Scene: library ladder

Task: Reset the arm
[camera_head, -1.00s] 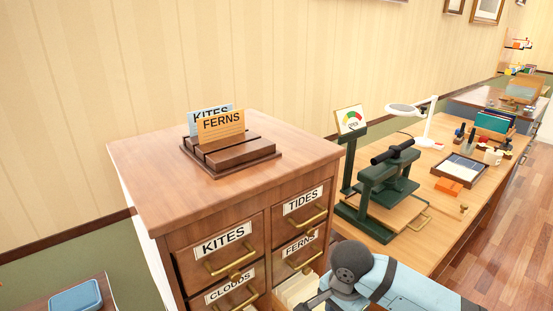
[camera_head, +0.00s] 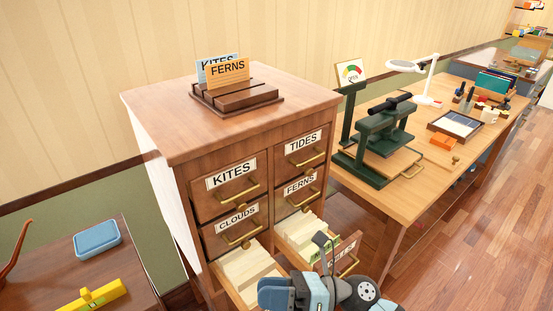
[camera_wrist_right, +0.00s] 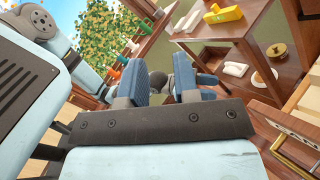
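My right gripper (camera_head: 274,293) is low in the head view, in front of the wooden card cabinet's open lower drawers, with its fingers toward the left. In the right wrist view its two blue finger pads (camera_wrist_right: 170,90) stand apart with nothing held between them. The wooden card cabinet (camera_head: 165,140) has drawers labelled KITES, TIDES, CLOUDS and FERNS, which look shut. Below them, a left drawer (camera_head: 243,268) and a right drawer (camera_head: 350,250) are open and hold cards. My left gripper is not in view.
A card holder (camera_head: 235,100) with a KITES card and an orange FERNS card (camera_head: 228,74) stands on the cabinet. A desk with a green press (camera_head: 378,150) is at right. A side table with a blue box (camera_head: 97,237) and yellow object (camera_head: 92,297) is at left.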

